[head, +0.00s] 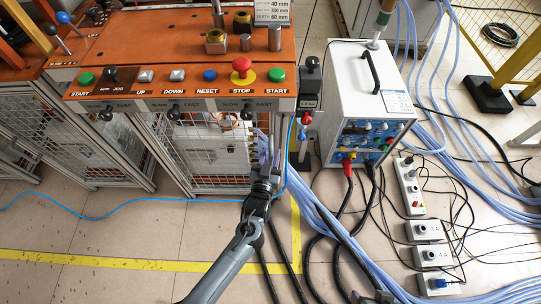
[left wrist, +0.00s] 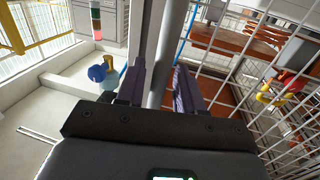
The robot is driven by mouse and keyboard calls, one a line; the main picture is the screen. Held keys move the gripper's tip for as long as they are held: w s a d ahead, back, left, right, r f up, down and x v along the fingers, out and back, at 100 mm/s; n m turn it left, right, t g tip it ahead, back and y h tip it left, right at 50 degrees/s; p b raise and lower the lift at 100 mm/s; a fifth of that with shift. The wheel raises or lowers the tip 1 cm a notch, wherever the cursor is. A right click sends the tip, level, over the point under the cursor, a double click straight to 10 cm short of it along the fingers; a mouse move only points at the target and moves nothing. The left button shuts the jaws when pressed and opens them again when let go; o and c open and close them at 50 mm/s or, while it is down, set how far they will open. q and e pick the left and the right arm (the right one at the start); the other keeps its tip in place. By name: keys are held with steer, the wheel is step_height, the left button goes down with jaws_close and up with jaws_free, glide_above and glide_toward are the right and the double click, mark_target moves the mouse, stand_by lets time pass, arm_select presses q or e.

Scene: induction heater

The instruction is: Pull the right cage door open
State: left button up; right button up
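The right cage door (head: 212,150) is a wire mesh panel in a grey frame under the orange control panel. White equipment shows behind its mesh. My left gripper (head: 266,158) is at the right edge of this cage in the head view. In the left wrist view, the fingers of the left gripper (left wrist: 160,85) stand apart on either side of a grey upright bar (left wrist: 170,40). Whether they press on it is hard to see. Wire mesh (left wrist: 255,70) is to the right of the bar. A dark part at the head view's bottom edge seems to be my right gripper (head: 372,297), mostly cut off.
The orange control panel (head: 180,50) with buttons overhangs the cage. A white power unit (head: 355,100) stands to the right. Blue and black cables (head: 330,215) run over the floor beside my left arm. Power strips (head: 411,185) lie farther right. Floor in front of the cage is mostly clear.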

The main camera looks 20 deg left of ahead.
arm_select(q)
jaws_close()
steer(key=shift+d, duration=0.1)
